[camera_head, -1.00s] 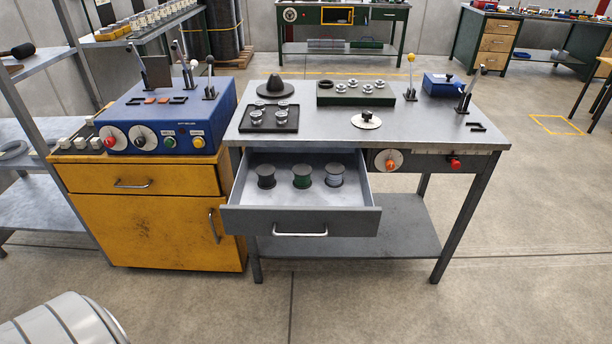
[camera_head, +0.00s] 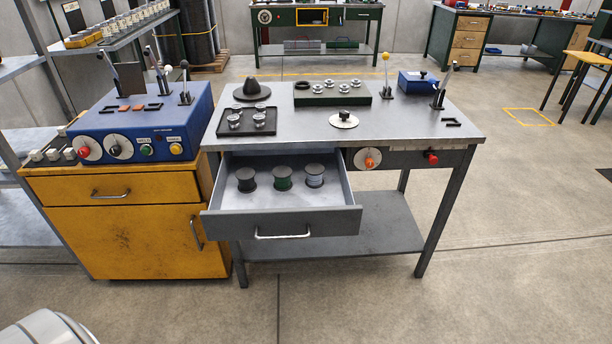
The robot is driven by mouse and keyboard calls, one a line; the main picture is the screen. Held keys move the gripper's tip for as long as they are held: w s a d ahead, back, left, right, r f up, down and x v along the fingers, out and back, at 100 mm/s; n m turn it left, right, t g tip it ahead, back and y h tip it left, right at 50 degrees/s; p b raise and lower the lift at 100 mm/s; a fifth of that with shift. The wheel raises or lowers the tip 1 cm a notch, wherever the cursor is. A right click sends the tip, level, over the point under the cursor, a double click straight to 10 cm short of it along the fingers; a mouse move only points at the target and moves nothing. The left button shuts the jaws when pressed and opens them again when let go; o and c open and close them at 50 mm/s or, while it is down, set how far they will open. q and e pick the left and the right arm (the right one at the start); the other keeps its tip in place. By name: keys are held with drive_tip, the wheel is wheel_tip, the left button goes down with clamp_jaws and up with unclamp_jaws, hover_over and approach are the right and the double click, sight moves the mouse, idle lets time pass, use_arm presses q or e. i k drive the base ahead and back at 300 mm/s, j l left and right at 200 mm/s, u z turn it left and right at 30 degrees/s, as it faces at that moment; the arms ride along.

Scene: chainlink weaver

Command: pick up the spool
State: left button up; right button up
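Three spools stand upright in the open drawer (camera_head: 330,222) of the grey metal workbench (camera_head: 405,125). The left one is a dark spool (camera_head: 246,180), the middle one is a green spool (camera_head: 283,179), and the right one is a spool with pale grey winding (camera_head: 315,176). They stand in a row, apart from each other, towards the back of the drawer. Neither of my grippers is in view.
A blue control box (camera_head: 140,125) with levers and knobs sits on a yellow cabinet (camera_head: 140,235) at left. The benchtop holds a black tray (camera_head: 248,122) with small cups, a green block (camera_head: 333,96) and a small blue box (camera_head: 417,83). Open floor lies in front and right.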

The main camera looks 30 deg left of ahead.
sight(282, 174)
drive_tip(key=i+l+u, duration=0.15)
drive_tip(key=u, duration=0.2)
drive_tip(key=i+l+u, duration=0.15)
drive_tip(key=u, duration=0.15)
drive_tip(key=i+l+u, duration=0.1)
drive_tip(key=l+u, duration=0.25)
